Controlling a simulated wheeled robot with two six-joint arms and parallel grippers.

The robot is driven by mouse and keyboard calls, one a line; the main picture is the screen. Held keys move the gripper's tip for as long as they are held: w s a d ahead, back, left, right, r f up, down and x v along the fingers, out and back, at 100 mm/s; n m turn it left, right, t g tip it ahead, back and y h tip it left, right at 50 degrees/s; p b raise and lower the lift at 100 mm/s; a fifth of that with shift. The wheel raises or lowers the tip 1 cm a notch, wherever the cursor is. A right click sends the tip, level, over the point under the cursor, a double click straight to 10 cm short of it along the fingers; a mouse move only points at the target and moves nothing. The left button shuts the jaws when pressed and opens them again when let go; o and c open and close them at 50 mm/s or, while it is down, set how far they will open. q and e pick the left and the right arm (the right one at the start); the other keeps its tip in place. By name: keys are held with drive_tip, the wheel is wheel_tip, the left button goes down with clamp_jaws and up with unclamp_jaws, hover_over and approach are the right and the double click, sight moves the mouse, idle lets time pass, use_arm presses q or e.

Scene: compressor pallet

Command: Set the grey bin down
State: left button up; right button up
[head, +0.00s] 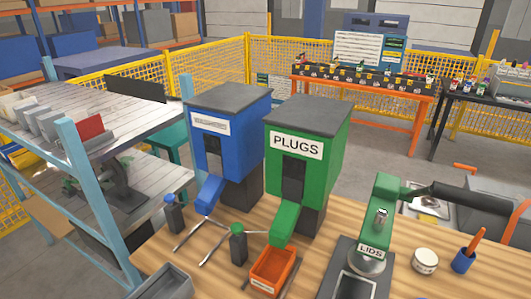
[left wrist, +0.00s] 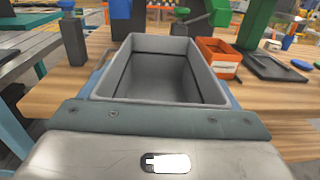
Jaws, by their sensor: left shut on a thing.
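The grey bin (left wrist: 158,75) fills the middle of the left wrist view, open side up and looking empty. My left gripper (left wrist: 155,118) is shut on its near wall. In the head view the bin (head: 165,283) shows only partly, at the bottom edge, by the left end of the wooden bench (head: 220,250). I cannot tell whether its base touches the bench top. My right gripper is in neither view.
An orange bin (head: 273,270) stands under the green PLUGS dispenser (head: 305,160), beside the blue dispenser (head: 225,135). A shelf rack (head: 95,200) is at left; the LIDS device (head: 375,235) at right.

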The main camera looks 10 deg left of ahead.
use_arm(q)
drive_tip(key=shift+w+d+r+b, duration=1.85)
drive_tip(key=shift+w+d+r, duration=0.8)
drive_tip(key=shift+d+r, duration=3.05)
drive_tip(key=s+f+n+t+y, duration=0.1)
drive_tip(key=s+f+n+y, duration=0.3)
drive_tip(key=y, duration=0.3)
drive_tip(key=shift+s+d+f+n+t+y, duration=0.15)
drive_tip(key=shift+s+d+n+t+y, duration=0.2)
drive_tip(key=shift+n, duration=0.25)
